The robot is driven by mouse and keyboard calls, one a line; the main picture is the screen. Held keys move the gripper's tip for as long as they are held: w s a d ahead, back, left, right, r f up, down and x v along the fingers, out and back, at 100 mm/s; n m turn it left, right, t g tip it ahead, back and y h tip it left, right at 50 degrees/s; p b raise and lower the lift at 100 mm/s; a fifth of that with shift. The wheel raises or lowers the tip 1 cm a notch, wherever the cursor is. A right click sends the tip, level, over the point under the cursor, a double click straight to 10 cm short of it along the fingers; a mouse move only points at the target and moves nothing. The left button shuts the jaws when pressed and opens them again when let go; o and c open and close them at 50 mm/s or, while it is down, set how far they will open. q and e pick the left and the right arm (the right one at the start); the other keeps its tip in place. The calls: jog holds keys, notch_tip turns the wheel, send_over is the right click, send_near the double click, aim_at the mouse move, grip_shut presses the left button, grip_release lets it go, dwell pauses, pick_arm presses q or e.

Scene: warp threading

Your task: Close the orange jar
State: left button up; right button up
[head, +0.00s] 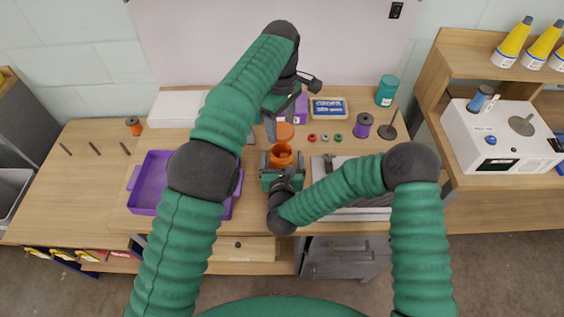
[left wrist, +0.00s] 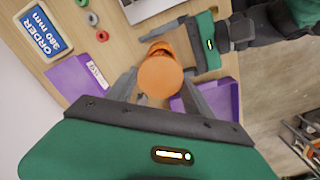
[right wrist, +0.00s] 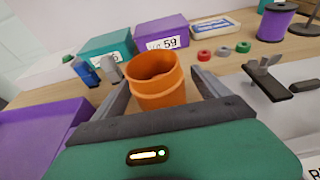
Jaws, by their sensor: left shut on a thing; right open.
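The orange jar (head: 281,155) stands upright on the table with its mouth open, seen clearly in the right wrist view (right wrist: 157,80). My right gripper (head: 282,163) is open, its fingers on either side of the jar; I cannot tell whether they touch it. My left gripper (left wrist: 160,88) is shut on the round orange lid (left wrist: 160,77). In the head view the lid (head: 285,131) is just behind the jar's mouth, apart from it. In the left wrist view the lid hides much of the jar (left wrist: 160,48). The lid is not visible in the right wrist view.
A purple tray (head: 152,181) lies left of the jar. Behind are a purple box (right wrist: 160,32), a green box (right wrist: 105,45) and small coloured rings (head: 324,137). A purple spool (head: 363,125) and a grey device (head: 350,213) are to the right.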

aim_at(282, 160)
grip_shut()
pick_arm(q)
jog(key=shift+s+d+f, duration=0.1)
jog(key=shift+s+f, duration=0.05)
jog(key=shift+f, duration=2.3)
jog(key=shift+f, duration=0.1)
jog(key=shift+f, duration=0.8)
jog(key=shift+f, duration=0.55)
